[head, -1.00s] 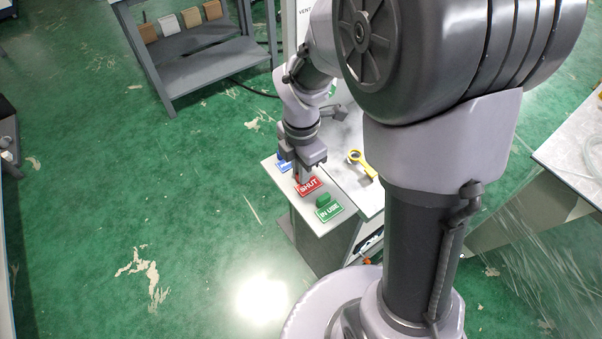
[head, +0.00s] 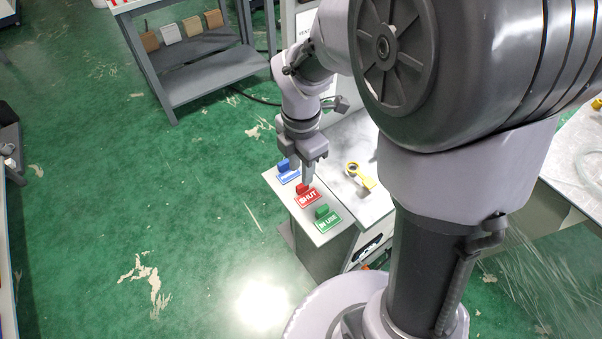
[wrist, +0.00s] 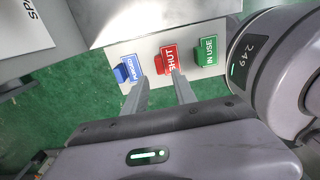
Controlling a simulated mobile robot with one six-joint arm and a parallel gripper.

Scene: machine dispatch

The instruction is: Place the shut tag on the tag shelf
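The red shut tag (head: 308,198) lies on the pale tag shelf (head: 318,237), between a blue tag (head: 288,173) and a green IN USE tag (head: 328,219). In the wrist view, the shut tag (wrist: 171,60) is just beyond my fingertips, its small red handle (wrist: 158,65) toward the left. My gripper (wrist: 161,75) is open, its two fingers apart with nothing held between them. In the head view, my gripper (head: 308,182) is just above and behind the shut tag.
A grey rack (head: 205,72) with several small blocks stands at the upper left. Green floor to the left is open.

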